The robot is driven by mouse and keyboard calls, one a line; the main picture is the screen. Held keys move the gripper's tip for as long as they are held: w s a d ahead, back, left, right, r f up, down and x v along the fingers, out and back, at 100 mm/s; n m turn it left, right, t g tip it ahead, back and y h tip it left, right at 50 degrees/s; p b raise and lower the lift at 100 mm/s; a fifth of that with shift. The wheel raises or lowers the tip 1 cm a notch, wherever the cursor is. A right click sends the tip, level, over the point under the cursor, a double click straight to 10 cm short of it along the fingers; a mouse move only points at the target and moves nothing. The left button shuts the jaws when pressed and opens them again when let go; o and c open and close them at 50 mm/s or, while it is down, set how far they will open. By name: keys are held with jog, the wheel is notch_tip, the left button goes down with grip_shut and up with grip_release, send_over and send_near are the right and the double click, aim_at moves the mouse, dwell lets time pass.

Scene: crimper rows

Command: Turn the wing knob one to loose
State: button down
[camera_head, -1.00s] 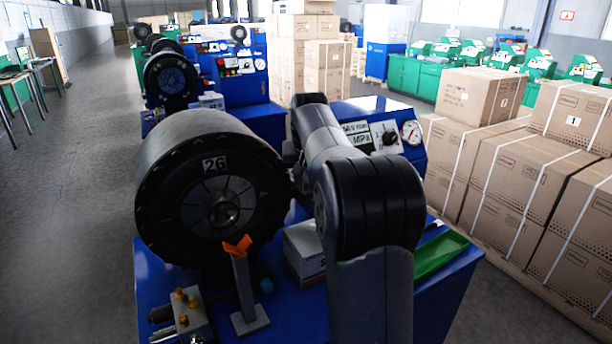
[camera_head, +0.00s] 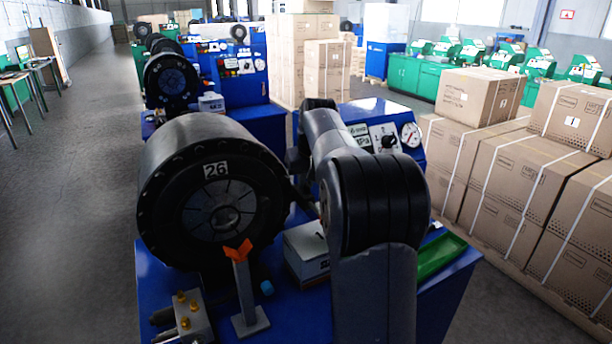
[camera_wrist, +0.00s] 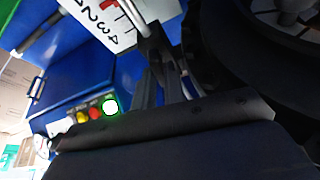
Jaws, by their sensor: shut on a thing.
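My gripper (camera_wrist: 157,48) shows in the wrist view with its grey fingers closed on a small dark piece in front of a white scale plate (camera_wrist: 98,22). This piece appears to be the wing knob, but its wings and turn angle are largely hidden by the fingers. The plate has black numerals and a red mark, and a bright metal rod (camera_wrist: 133,14) runs across it to the fingertips. In the head view my arm covers the gripper and the knob, behind the right side of the black crimper head marked 26 (camera_head: 216,205).
An orange V-shaped rest (camera_head: 238,250) on a grey post stands before the crimper head. A white box (camera_head: 307,250) and a green tray (camera_head: 440,258) lie nearby. A gauge panel (camera_head: 385,138) stands behind my arm. Strapped cartons (camera_head: 530,185) fill the right; the left floor is open.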

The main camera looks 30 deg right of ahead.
jog(key=shift+n+y+p, duration=0.4)
jog(key=shift+n+p, duration=0.05)
jog(key=shift+n, duration=0.65)
jog(key=c, duration=1.5)
grip_release()
jog(key=b+v, duration=0.1)
jog(key=v, duration=0.9)
jog(key=shift+s+r, duration=0.25)
jog(key=shift+r, duration=0.1)
jog(key=shift+f, duration=0.1)
